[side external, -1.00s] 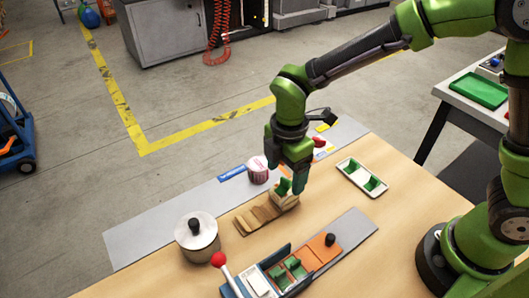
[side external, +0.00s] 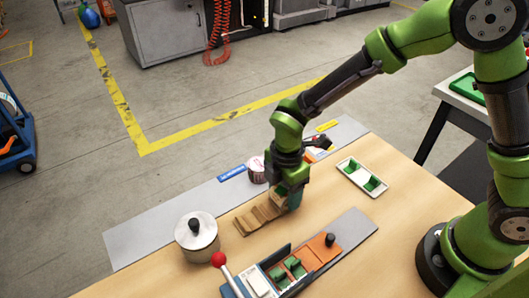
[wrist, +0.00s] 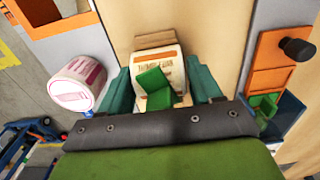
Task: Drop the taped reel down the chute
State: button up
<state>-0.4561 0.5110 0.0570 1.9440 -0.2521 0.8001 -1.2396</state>
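A cream reel (wrist: 158,62) with printed lettering and orange bands has a green tape piece (wrist: 153,85) on it. It rests at the right end of a stepped wooden rack (side external: 258,214). My gripper (wrist: 160,80) is lowered over the reel, its teal fingers on either side of it. The fingers look open; contact is hard to tell. In the side view my gripper (side external: 285,200) hides much of the reel. An orange-rimmed opening (wrist: 72,25), which may be the chute, shows in part at the wrist view's upper left; my gripper mostly hides it in the side view.
A pink-and-white roll (side external: 257,170) stands close behind my gripper. A lidded metal pot (side external: 197,238) is at left. The rewinder (side external: 300,262), with a red-knobbed lever (side external: 219,259), is in front. A white tray (side external: 361,178) with green pieces lies at right.

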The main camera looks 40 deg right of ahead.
jog(key=c, duration=0.3)
jog(key=shift+r, duration=3.55)
jog(key=shift+w+d+f, duration=0.1)
jog(key=shift+w+d, duration=0.05)
jog(key=shift+d, duration=0.1)
jog(key=shift+w+d+f, duration=0.1)
jog(key=shift+w+d, duration=2.35)
jog(key=shift+d, duration=0.2)
jog(key=shift+w+d+f, duration=0.1)
jog(key=shift+w+d, duration=2.3)
jog(key=shift+d, duration=0.25)
